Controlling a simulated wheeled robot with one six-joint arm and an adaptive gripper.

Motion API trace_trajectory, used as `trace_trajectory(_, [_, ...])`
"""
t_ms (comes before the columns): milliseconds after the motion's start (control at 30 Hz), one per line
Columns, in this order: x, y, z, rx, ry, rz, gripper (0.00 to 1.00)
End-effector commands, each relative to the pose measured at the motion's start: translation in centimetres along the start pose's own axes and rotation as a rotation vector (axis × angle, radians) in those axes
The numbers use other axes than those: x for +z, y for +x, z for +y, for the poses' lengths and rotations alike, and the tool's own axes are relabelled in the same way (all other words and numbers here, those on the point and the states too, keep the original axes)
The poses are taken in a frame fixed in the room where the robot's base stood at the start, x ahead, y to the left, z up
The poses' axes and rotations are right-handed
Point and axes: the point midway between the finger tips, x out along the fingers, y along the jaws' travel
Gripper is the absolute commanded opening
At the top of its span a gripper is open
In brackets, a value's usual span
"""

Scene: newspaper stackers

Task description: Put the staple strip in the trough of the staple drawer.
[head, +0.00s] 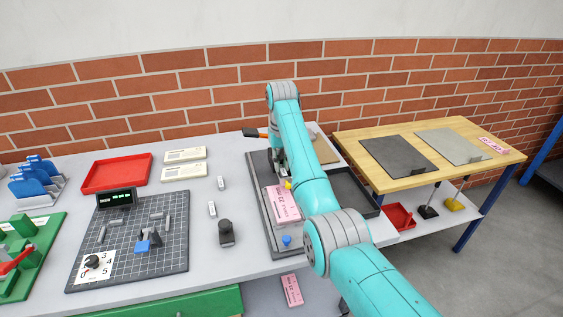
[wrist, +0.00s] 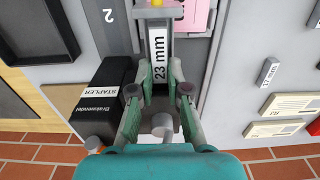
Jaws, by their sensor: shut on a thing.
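My gripper (wrist: 160,72) is shut on a narrow grey staple strip (wrist: 158,62) with a white "23 mm" label. The strip lies lengthwise between the fingertips, in line with the grey channel of the staple drawer (wrist: 157,32) under and beyond it. I cannot tell whether the strip touches the trough floor or hangs just above it. The black stapler body (wrist: 103,100), labelled "STAPLER", stands close beside the left finger. In the head view my arm hides most of the drawer, and the strip is not visible.
A pink box (head: 284,203) lies on the dark base plate (head: 258,190). Small labelled strips (head: 221,183) lie on the grey table left of it, near a black knobbed part (head: 226,232). A dark tray (head: 352,192) is to the right. A red tray (head: 117,173) is far left.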

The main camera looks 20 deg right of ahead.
Motion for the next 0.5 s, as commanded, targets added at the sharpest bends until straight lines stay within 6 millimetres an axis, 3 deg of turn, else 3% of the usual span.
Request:
trace_trajectory(167, [0.01,0.27,0.0,0.0,0.0,0.0,0.0])
trace_trajectory(200, [0.01,0.27,0.0,0.0,0.0,0.0,0.21])
trace_trajectory(300, [0.01,0.26,0.0,0.0,0.0,0.0,0.41])
trace_trajectory(500, [0.01,0.25,0.0,0.0,0.0,0.0,0.41])
